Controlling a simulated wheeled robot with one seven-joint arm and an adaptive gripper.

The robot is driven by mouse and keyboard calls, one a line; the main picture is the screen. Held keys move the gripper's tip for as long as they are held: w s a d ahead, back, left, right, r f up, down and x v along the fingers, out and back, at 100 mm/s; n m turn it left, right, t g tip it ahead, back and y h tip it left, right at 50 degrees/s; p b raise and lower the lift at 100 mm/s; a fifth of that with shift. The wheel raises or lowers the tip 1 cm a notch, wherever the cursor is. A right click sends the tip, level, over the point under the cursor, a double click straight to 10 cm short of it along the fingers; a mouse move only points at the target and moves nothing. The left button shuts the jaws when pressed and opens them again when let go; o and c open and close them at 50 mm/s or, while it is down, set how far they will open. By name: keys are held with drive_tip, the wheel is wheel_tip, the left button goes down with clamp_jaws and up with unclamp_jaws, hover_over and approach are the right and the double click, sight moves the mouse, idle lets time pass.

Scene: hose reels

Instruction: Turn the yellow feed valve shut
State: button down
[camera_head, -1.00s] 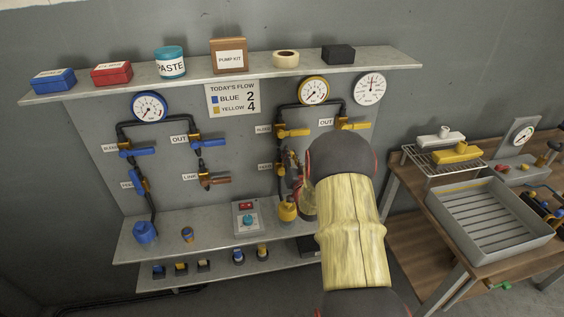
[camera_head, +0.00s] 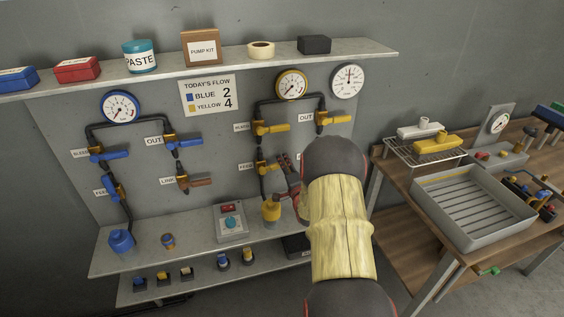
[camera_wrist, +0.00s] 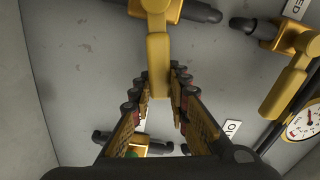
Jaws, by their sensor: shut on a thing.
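The yellow feed valve (camera_head: 262,168) sits on the yellow line's left pipe, beside its FEED label (camera_head: 246,167). My gripper (camera_head: 284,160) is at this valve, and its black and red fingers partly cover the handle. In the wrist view a yellow lever (camera_wrist: 158,60) reaches down from its valve body, and its end lies between the fingertips of my gripper (camera_wrist: 161,85). The gripper is shut on this lever. In the head view the lever's exact angle is hidden by the fingers and my arm.
The yellow bleed valve (camera_head: 268,128) is just above, and the yellow out valve (camera_head: 335,119) is up to the right. A yellow bottle-like fitting (camera_head: 271,211) stands below on the ledge. Blue-line valves are at left. A workbench with a grey tray (camera_head: 475,215) is at right.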

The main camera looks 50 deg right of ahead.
drive_tip(key=shift+s+d+f+m+b, duration=0.15)
drive_tip(key=shift+f+m+b, duration=0.15)
drive_tip(key=shift+f+m, duration=1.05)
drive_tip(key=shift+r+m, duration=0.15)
drive_tip(key=shift+m, duration=0.1)
drive_tip(key=c, duration=1.7)
unclamp_jaws()
drive_tip(key=v, duration=1.2)
